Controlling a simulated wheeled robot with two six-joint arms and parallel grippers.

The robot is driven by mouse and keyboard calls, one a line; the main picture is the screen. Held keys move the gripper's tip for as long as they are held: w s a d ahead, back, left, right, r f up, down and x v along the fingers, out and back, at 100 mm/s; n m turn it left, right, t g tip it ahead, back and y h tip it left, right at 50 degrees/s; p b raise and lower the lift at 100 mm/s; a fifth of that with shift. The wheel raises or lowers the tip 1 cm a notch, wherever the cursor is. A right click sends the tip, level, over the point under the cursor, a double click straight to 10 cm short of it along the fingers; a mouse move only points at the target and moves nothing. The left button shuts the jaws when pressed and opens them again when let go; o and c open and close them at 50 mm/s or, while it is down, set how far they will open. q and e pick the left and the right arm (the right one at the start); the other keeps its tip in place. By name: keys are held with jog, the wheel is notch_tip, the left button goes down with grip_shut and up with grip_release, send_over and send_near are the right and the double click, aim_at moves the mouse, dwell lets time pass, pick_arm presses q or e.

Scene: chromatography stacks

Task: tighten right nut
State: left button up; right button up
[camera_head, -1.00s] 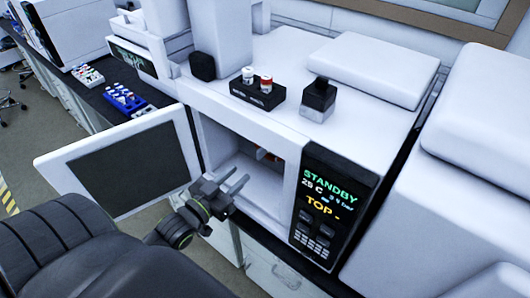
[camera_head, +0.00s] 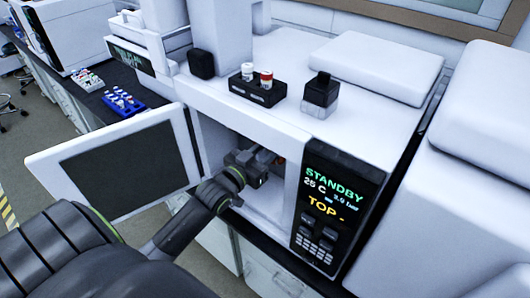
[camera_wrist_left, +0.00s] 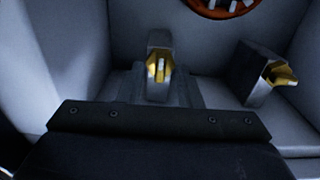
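My left gripper (camera_head: 262,155) has its wrist inside the open compartment of the white instrument. In the left wrist view, a grey upright block with a yellow fitting (camera_wrist_left: 160,66) stands straight ahead, at the middle of my gripper's front. A second grey block with a yellow nut-like fitting (camera_wrist_left: 283,75) stands to the right, tilted in the picture and apart from my gripper. The fingertips are hard to make out against the dark grey parts, so I cannot tell whether they touch the central fitting. My right gripper is in neither view.
The compartment door (camera_head: 120,170) hangs open at the left. An orange-red ring (camera_wrist_left: 222,8) is on the compartment's back wall. The display panel (camera_head: 335,200) reads STANDBY, 25 C and TOP. A black vial holder (camera_head: 257,95) and a dark-topped block (camera_head: 320,95) stand on top.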

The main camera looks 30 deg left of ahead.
pick_arm(q)
jog(key=shift+c, duration=0.3)
grip_shut()
jog(key=m+b, duration=0.3)
jog(key=m, duration=0.3)
jog(key=m+b, duration=0.4)
jog(key=m, duration=0.2)
jog(key=m+b, duration=0.3)
jog(key=m, duration=0.3)
jog(key=shift+d+f, duration=0.2)
jog(key=shift+f, duration=0.15)
dwell(0.4)
